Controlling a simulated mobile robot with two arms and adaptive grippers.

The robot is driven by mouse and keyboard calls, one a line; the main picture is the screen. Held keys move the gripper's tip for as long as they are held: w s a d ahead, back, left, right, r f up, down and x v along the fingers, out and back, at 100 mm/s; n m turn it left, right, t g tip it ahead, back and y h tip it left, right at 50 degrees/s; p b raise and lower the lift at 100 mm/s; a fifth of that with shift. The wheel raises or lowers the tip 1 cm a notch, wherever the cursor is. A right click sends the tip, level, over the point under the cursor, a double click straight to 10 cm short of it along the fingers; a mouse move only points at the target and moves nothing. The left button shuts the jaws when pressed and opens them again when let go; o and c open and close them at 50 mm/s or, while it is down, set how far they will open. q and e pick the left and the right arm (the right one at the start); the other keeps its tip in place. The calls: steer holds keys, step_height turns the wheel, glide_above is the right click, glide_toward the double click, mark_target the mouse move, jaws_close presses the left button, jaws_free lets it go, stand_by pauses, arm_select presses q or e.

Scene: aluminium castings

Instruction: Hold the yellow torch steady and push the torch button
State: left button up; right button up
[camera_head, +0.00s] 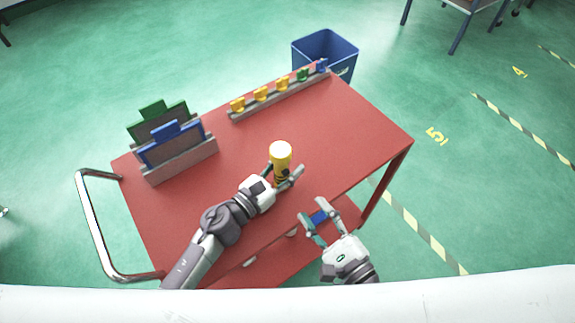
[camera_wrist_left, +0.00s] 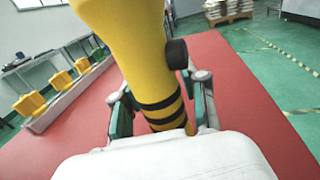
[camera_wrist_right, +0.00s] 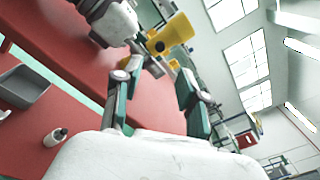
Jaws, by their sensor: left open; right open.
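The yellow torch (camera_head: 281,156) stands upright near the table's right front edge, its pale round end up. My left gripper (camera_head: 283,176) is open, with its fingers on either side of the torch's lower part. The left wrist view shows the torch (camera_wrist_left: 135,45) between the fingers, with black bands low down and a dark round button (camera_wrist_left: 176,54) on its right side. My right gripper (camera_head: 312,208) is open beyond the table's front edge, lower in the picture and apart from the torch. In the right wrist view the torch (camera_wrist_right: 175,34) appears beyond its fingers, partly hidden by my left arm.
The red table (camera_head: 240,165) carries a rail (camera_head: 280,96) of yellow, green and blue pieces and a rack (camera_head: 180,165) with green- and blue-handled panels. A blue bin (camera_head: 338,50) stands behind. A grey tray (camera_wrist_right: 22,86) and small bottle (camera_wrist_right: 55,137) lie on the lower shelf.

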arm_select(q)
jaws_close()
arm_select(e)
jaws_close()
stand_by(1.5)
